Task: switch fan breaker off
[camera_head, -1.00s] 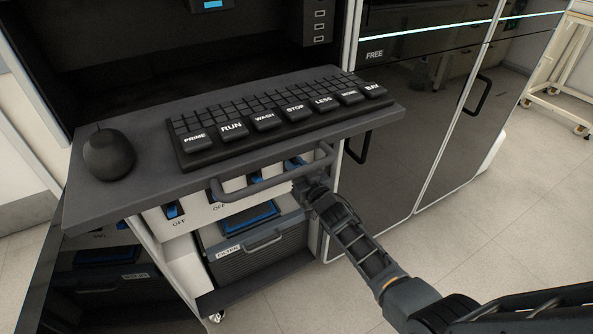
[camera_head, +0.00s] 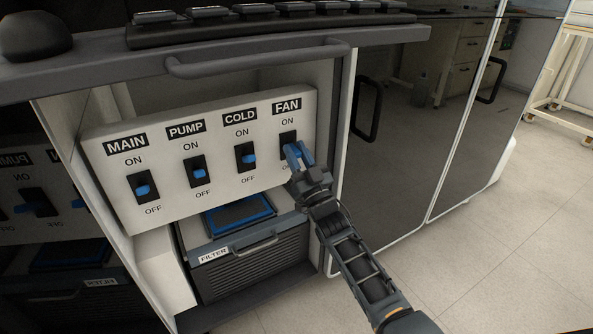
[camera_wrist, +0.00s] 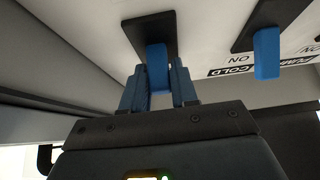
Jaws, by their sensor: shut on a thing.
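The fan breaker is the rightmost switch on a white panel (camera_head: 222,180), under the label FAN, with a black plate (camera_head: 287,138) and a blue lever. My gripper (camera_head: 299,156) is at this switch and hides much of the lever in the head view. In the wrist view, the blue fan lever (camera_wrist: 157,66) stands between the two fingers of my gripper (camera_wrist: 159,90), which are closed on its sides. The lever's exact tilt is hard to tell.
The cold breaker (camera_head: 247,157), pump breaker (camera_head: 198,172) and main breaker (camera_head: 142,189) sit in a row to the left. A shelf with a bar handle (camera_head: 255,62) overhangs the panel. A filter drawer (camera_head: 250,255) is below. Open floor lies to the right.

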